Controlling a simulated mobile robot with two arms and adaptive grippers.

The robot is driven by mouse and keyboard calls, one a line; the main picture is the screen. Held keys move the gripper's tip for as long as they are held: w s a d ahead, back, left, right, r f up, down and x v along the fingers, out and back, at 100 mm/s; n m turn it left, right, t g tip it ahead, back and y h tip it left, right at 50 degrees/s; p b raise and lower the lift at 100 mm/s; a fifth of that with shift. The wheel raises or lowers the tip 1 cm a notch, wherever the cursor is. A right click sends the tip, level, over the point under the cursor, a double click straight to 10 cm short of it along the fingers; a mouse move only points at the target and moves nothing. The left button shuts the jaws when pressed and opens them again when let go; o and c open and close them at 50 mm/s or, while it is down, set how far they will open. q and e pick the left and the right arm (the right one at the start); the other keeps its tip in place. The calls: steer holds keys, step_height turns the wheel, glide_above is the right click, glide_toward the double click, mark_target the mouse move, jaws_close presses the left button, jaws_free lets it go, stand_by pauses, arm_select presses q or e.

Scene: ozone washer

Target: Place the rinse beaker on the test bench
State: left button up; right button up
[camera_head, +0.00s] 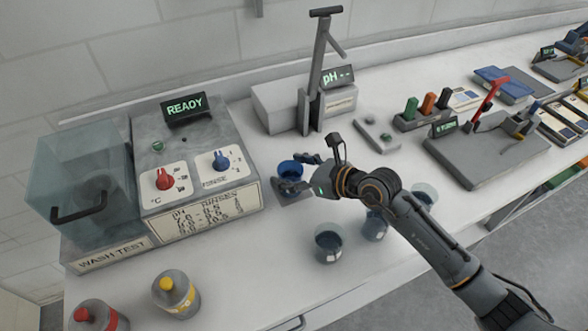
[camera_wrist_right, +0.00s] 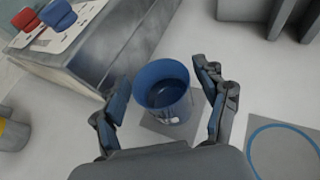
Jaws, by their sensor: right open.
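A blue beaker (camera_wrist_right: 165,92), which looks like the rinse beaker, stands upright on a grey square pad (camera_wrist_right: 152,122) in the right wrist view. In the head view it (camera_head: 291,169) is just right of the wash unit, partly hidden by my gripper. My right gripper (camera_head: 300,174) is open. In the wrist view its fingers (camera_wrist_right: 165,100) stand on either side of the beaker, with gaps to it. The white bench (camera_head: 240,260) is under it. My left gripper is not in view.
The wash test unit (camera_head: 165,195) with red and blue knobs stands left. The pH meter stand (camera_head: 310,100) is behind. Clear beakers (camera_head: 328,243) stand near the front edge, beside and under my right arm.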

steer(key=shift+r, duration=0.2)
steer(key=b+v, duration=0.2)
steer(key=v, duration=1)
